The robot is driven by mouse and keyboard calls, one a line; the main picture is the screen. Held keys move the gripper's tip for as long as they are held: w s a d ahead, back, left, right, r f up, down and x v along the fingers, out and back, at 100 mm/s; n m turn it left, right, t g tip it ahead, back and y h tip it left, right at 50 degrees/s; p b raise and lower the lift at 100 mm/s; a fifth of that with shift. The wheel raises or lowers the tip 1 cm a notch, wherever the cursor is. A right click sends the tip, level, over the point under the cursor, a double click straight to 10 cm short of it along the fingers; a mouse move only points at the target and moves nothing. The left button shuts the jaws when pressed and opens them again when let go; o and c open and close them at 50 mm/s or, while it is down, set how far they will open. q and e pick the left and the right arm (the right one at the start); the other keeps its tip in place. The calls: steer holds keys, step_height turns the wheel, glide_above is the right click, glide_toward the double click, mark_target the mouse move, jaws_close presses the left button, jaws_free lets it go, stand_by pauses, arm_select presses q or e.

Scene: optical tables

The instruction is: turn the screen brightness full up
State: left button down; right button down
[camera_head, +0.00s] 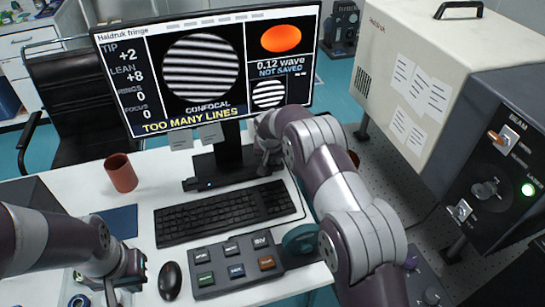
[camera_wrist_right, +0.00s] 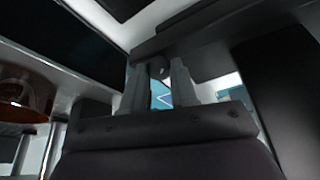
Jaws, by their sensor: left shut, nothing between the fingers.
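The screen (camera_head: 215,68) is lit and shows black and white fringes, an orange disc and "TOO MANY LINES". It stands on a dark stand (camera_head: 218,165) whose base has a small blue light. My right gripper (camera_head: 266,150) is beneath the screen's lower right part, beside the stand, partly hidden by its own arm. In the right wrist view its two fingers (camera_wrist_right: 160,85) stand apart, with a small grey round piece (camera_wrist_right: 160,70) between or just beyond their tips; contact cannot be told. My left gripper (camera_head: 118,284) is shut and empty at the lower left.
A keyboard (camera_head: 225,212), a button pad (camera_head: 235,264), a mouse (camera_head: 170,281) and a reddish cup (camera_head: 121,173) are on the white desk. A beige cabinet (camera_head: 455,70) and a dark control box marked BEAM (camera_head: 485,160) stand at the right. A black chair (camera_head: 75,110) is behind.

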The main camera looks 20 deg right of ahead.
steer(key=shift+f+m+b, duration=0.2)
steer(key=shift+m+b, duration=0.4)
steer(key=shift+b, duration=0.25)
steer(key=shift+a+m+g+h+b, duration=0.1)
steer(key=shift+m+g+h+b, duration=0.3)
steer(key=shift+m+b, duration=0.35)
steer(key=shift+m+h+b, duration=0.3)
steer(key=shift+m+b, duration=0.15)
steer(key=shift+m, duration=0.2)
steer(key=shift+w+r+m, duration=0.1)
steer(key=shift+m, duration=0.3)
steer(key=shift+r+m+g, duration=0.15)
steer(key=shift+m+g, duration=0.15)
steer(key=shift+r+m+h+p, duration=0.2)
steer(key=shift+m+h+p, duration=0.1)
steer(key=shift+m+p, duration=0.45)
steer(key=shift+m+g+p, duration=0.25)
steer(key=shift+g+p, duration=0.05)
steer(key=shift+p, duration=0.5)
steer(key=shift+f+p, duration=0.2)
steer(key=shift+p, duration=0.15)
